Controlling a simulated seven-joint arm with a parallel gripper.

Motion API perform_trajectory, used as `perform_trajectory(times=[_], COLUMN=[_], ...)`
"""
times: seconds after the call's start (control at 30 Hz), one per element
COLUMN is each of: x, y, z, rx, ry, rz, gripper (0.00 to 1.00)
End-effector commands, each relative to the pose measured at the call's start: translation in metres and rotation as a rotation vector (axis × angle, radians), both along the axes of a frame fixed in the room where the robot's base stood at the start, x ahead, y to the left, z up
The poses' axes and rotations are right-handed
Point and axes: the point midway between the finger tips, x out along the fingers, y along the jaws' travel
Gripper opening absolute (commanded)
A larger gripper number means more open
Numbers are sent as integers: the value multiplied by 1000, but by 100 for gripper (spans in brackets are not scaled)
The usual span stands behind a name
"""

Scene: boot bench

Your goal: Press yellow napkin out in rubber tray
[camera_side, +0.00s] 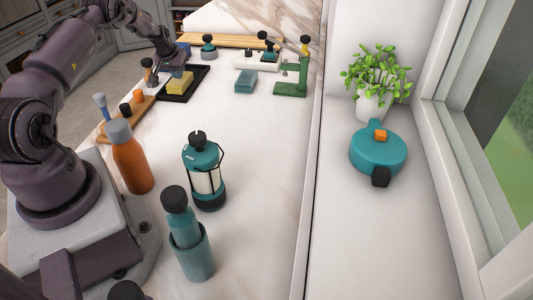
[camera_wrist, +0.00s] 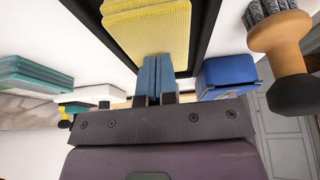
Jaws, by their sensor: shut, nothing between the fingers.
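The yellow napkin (camera_side: 180,83), a folded block with layered edges, sits in the black rubber tray (camera_side: 204,78) at the upper left of the side view. In the wrist view the napkin (camera_wrist: 158,30) fills the top middle, with the dark tray rim (camera_wrist: 93,22) around it. My gripper (camera_side: 178,73) is over the tray at the napkin. Its blue fingers (camera_wrist: 155,62) are together and empty, their tips at the napkin's near edge in the wrist view. I cannot tell whether they touch it.
A wooden board (camera_side: 133,112) with small items lies left of the tray. A teal block (camera_side: 246,80) and a green stand (camera_side: 291,78) are to its right. A brush with a wooden handle (camera_wrist: 279,40) and a blue box (camera_wrist: 226,76) are close on the wrist view's right.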

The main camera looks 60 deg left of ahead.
Motion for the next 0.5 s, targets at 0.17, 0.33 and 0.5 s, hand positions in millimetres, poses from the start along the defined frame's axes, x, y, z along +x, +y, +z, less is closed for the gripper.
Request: perform_trajectory(times=[0.17,0.33,0.5], x=[-3,-3,-2], y=[-3,-3,-2], z=[-6,-5,8], rx=[-14,-13,-9], ry=[10,10,6], rz=[0,0,0], gripper=[0,0,0])
